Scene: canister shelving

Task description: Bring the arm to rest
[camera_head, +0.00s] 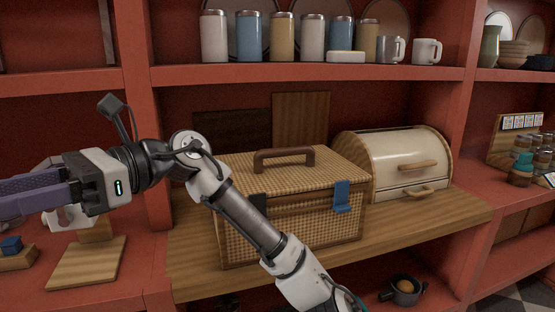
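My arm reaches up from the bottom right of the head view and bends to the left. My gripper (38,193) points left, in front of the left shelving bay. Its purple fingers run out of the picture at the left edge, so their tips are hidden. I cannot tell whether it is open or shut, or holds anything. Several canisters in white, blue and tan stand upright in a row on the upper shelf, among them a white canister (214,36), a blue canister (249,36) and a tan canister (282,36). My gripper is apart from them.
A wicker basket (290,228) stands behind my forearm on the wooden counter (455,222). A cream bread box (385,165) is right of it. Mugs (427,51) stand on the upper shelf. A wooden board (85,264) lies below my gripper. A red upright (138,110) stands behind my wrist.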

